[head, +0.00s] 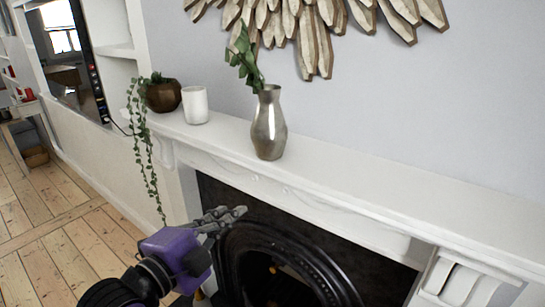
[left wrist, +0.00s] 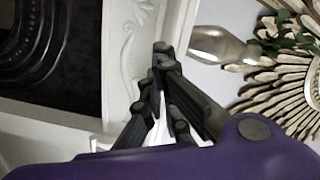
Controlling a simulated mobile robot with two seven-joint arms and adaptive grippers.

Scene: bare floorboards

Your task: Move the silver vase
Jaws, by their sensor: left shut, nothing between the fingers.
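The silver vase (head: 269,128) stands upright on the white mantel shelf (head: 385,185), with a green leafy sprig in its neck. My left gripper (head: 240,213) is shut and empty. In the head view it is below and left of the vase, in front of the fireplace opening and apart from the vase. In the left wrist view the gripper fingers (left wrist: 160,52) come together near the mantel's edge, and the vase (left wrist: 222,46) lies just beyond them, seen sideways. My right gripper is in neither view.
A white cup (head: 195,105) and a brown pot (head: 163,96) with a trailing plant stand on the shelf left of the vase. The shelf right of the vase is clear. A wooden sunburst decoration (head: 320,30) hangs above. The black fireplace (head: 290,245) is below.

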